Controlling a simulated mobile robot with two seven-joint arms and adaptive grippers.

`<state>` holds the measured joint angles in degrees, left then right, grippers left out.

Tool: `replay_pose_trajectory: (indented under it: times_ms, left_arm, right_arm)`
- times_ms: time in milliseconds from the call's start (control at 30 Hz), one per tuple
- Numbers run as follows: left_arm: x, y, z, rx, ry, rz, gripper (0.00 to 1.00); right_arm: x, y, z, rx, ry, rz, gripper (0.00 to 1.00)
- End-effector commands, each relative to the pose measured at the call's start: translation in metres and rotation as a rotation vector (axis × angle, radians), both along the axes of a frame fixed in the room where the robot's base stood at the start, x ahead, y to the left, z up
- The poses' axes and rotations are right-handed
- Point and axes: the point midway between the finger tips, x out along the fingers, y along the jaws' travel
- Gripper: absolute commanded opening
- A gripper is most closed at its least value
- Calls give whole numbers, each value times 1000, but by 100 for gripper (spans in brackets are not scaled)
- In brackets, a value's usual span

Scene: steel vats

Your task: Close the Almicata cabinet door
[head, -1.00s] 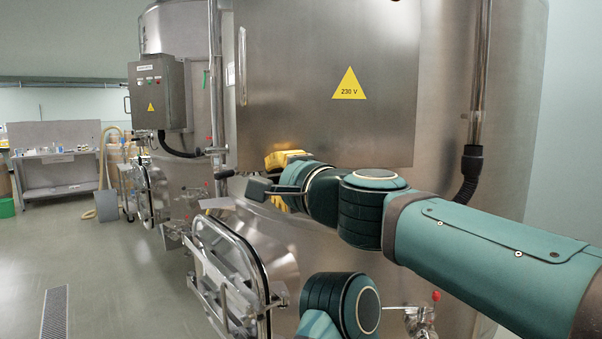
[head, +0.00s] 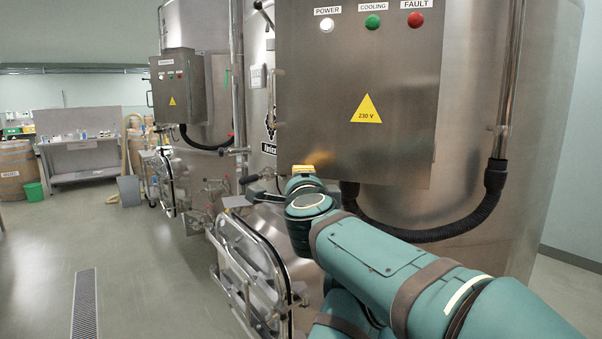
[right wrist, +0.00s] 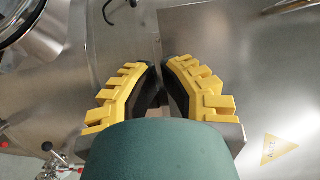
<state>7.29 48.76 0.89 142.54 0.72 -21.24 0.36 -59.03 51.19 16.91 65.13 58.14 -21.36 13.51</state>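The near steel cabinet's door (head: 320,90) carries a yellow 230 V triangle and white, green and red lights marked POWER, COOLING and FAULT. It faces me at an angle; I cannot tell whether it is fully shut. My right gripper (head: 303,168) is just below the door's lower left corner, mostly hidden behind my own wrist. In the right wrist view, the yellow fingers of my right gripper (right wrist: 160,70) are close together with a narrow dark gap and nothing visibly held. The door (right wrist: 240,70) fills the right side there. My left gripper is out of view.
A round hatch (head: 250,265) with a steel frame juts out from the vat below. A black hose (head: 430,232) loops under the cabinet. A second cabinet (head: 180,85) hangs further left. The floor (head: 140,260) at left is clear, with a drain grate (head: 86,300).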

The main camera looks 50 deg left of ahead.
Motion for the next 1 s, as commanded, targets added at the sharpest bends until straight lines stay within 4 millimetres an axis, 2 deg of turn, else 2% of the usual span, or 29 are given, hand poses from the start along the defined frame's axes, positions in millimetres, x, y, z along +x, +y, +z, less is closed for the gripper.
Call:
replay_pose_trajectory:
  times_ms: [100,300,1000]
  left_arm:
    - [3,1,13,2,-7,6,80]
    - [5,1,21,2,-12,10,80]
    - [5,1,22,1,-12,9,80]
  right_arm:
    - [6,7,3,-1,1,-37,0]
    - [14,13,1,0,0,-77,0]
    - [20,11,0,2,-1,-93,0]
